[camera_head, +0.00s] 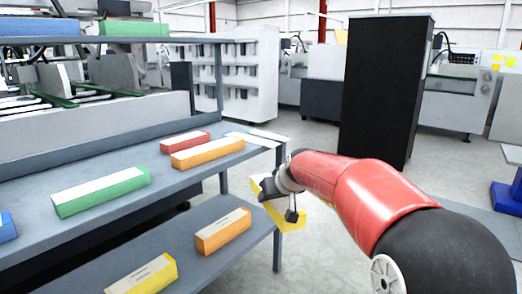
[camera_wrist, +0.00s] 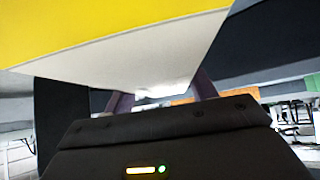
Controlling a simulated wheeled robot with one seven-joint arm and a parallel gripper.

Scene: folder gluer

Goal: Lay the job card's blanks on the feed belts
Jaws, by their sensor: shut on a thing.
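My gripper (camera_head: 278,196) is shut on a yellow and white blank stack (camera_head: 293,222), just off the right end of the shelf rack. The stack fills the top of the wrist view (camera_wrist: 120,22), its white face towards the dark fingers (camera_wrist: 160,98). On the rack's middle shelf lie a red stack (camera_head: 185,142), an orange stack (camera_head: 208,153), a green stack (camera_head: 103,192) and part of a blue one (camera_head: 8,227). The lower shelf holds an orange stack (camera_head: 224,232) and a yellow stack (camera_head: 143,275).
The grey rack (camera_head: 278,238) has its right corner post close to my gripper. A flat pale item (camera_head: 262,136) lies at its far right corner. A tall black cabinet (camera_head: 385,85) stands behind. Grey floor (camera_head: 325,250) is open between rack and my arm.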

